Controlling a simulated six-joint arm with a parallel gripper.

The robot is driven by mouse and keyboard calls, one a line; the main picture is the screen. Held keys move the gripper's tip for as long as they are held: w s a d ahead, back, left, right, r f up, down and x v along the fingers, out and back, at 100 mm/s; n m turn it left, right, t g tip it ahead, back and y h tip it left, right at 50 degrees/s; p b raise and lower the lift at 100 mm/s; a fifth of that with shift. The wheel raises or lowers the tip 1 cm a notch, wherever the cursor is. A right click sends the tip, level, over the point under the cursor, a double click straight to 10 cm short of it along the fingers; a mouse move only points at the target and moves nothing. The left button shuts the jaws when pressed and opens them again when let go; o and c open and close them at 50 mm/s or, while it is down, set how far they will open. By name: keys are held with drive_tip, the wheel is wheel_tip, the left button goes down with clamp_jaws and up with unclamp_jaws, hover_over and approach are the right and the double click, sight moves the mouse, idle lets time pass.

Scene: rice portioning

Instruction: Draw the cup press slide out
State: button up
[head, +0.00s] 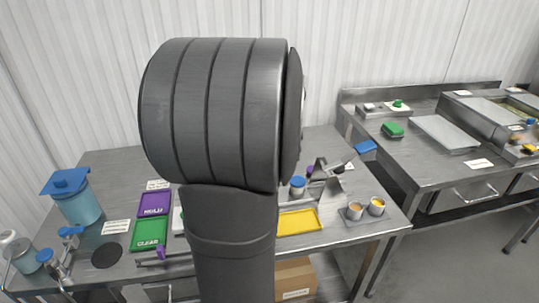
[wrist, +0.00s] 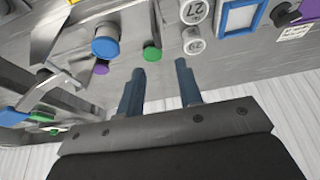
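In the head view a metal press-like device (head: 329,180) stands right of my arm, with a lever ending in a blue handle (head: 366,147). I cannot tell for certain which part is the cup press slide. In the wrist view metal parts, apparently of this device (wrist: 48,45), fill the left side, with a purple knob (wrist: 101,69) near them. My gripper (wrist: 160,68) is open, with two blue-grey fingers apart and nothing visible between them. A green knob (wrist: 151,53) lies just beyond the fingertips. The arm hides the gripper in the head view.
A blue-capped jar (head: 298,186), yellow tray (head: 298,222) and small tray with two cups (head: 356,211) sit nearby. Purple (head: 153,204) and green (head: 149,235) trays and a blue-lidded container (head: 77,200) stand left. A second bench (head: 440,178) is at right.

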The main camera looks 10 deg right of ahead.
drive_tip(key=shift+v, duration=2.15)
drive_tip(key=x, duration=1.7)
drive_tip(key=shift+w+f, duration=0.1)
drive_tip(key=shift+f, duration=0.05)
